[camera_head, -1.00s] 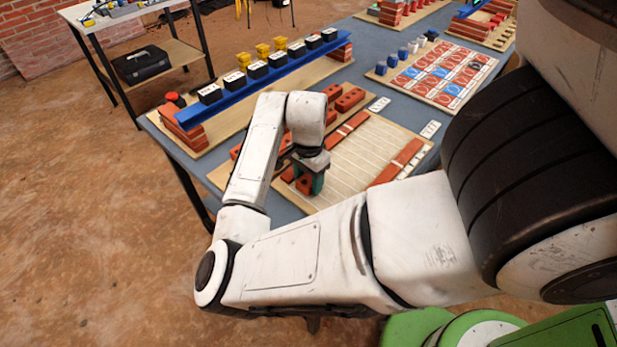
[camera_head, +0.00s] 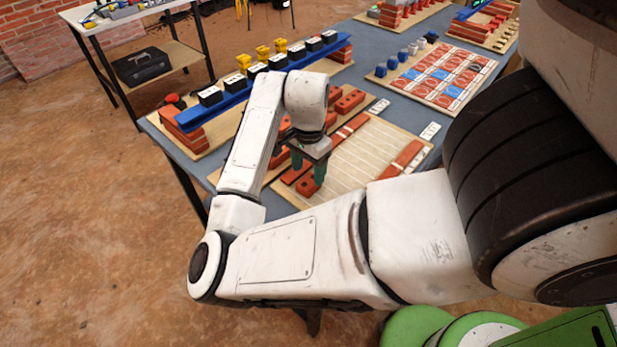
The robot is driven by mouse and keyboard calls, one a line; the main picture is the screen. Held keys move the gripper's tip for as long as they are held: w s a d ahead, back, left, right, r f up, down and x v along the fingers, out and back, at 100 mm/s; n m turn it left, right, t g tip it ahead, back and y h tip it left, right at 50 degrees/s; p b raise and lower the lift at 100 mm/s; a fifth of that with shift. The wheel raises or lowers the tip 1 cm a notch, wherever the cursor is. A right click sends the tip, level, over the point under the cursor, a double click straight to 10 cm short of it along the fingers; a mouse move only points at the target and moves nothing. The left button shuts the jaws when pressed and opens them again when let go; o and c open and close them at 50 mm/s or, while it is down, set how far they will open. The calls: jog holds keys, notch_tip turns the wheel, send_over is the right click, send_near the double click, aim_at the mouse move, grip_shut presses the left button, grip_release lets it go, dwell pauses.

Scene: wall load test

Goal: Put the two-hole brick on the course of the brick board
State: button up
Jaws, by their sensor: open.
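The brick board (camera_head: 356,166) is pale, with thin lines and red strips on it. One red strip, the course (camera_head: 350,127), runs along its left side. A red brick (camera_head: 308,187) with a dark hole showing in its top sits at the near end of this strip. I take it for the two-hole brick; the count of its holes is hard to make out. My gripper (camera_head: 308,174) is open and empty, with its green fingers pointing down just above this brick. The fingers and my arm hide part of the strip.
More red bricks (camera_head: 350,101) lie on a wooden base left of the board. White cards (camera_head: 430,131) lie beside the brick board.

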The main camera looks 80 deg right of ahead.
aim_at(308, 181)
notch_tip(308, 181, up, 7)
jog(key=shift+r+p, duration=0.15)
jog(key=shift+p, duration=0.3)
